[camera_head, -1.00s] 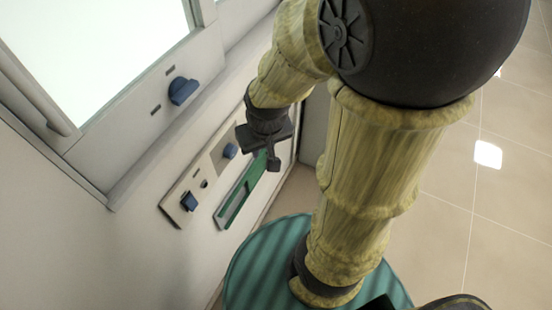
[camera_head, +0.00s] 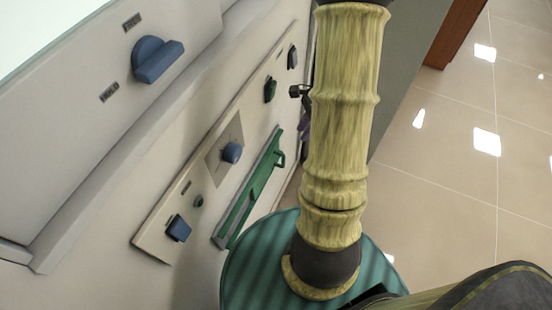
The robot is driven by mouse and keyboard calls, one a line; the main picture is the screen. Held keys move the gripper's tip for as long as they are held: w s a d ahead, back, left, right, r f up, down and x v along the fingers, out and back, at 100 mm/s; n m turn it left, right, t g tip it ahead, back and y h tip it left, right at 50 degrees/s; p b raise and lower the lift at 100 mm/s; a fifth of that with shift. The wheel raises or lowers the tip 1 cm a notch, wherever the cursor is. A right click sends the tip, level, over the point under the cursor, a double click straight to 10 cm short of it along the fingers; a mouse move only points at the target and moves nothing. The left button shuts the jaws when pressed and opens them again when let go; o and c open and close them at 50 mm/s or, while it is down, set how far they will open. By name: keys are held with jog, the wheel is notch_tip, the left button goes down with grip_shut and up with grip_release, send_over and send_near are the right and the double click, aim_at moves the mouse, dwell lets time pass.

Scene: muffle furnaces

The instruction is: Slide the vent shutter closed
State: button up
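The vent shutter (camera_head: 262,172) is a green sliding strip in a long slanted frame low on the furnace front, in the middle of the head view. A grey strip of the slot shows beside the green toward the lower left end. My gripper (camera_head: 299,91) is mostly hidden behind my arm. Only a small dark part, which seems to belong to it, shows left of the arm, above the handle and apart from it. I cannot see its fingers clearly or anything held.
A beige control panel (camera_head: 160,242) with several blue and dark knobs runs beside the shutter. A large blue knob (camera_head: 156,60) sits on the furnace door at upper left. Tiled floor (camera_head: 430,190) is open at right, with a brown wooden piece (camera_head: 456,35) behind.

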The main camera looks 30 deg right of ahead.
aim_at(284, 161)
jog(key=shift+w+d+f+m, duration=0.45)
jog(key=shift+d+f+m, duration=0.25)
jog(key=shift+f, duration=0.05)
jog(key=shift+s+f, duration=0.1)
jog(key=b+x, duration=0.1)
jog(key=x, duration=0.4)
jog(key=b+x, duration=0.2)
jog(key=x, duration=0.4)
jog(key=b+x, duration=0.2)
jog(key=x, duration=0.4)
jog(key=shift+w+a, duration=0.3)
grip_shut()
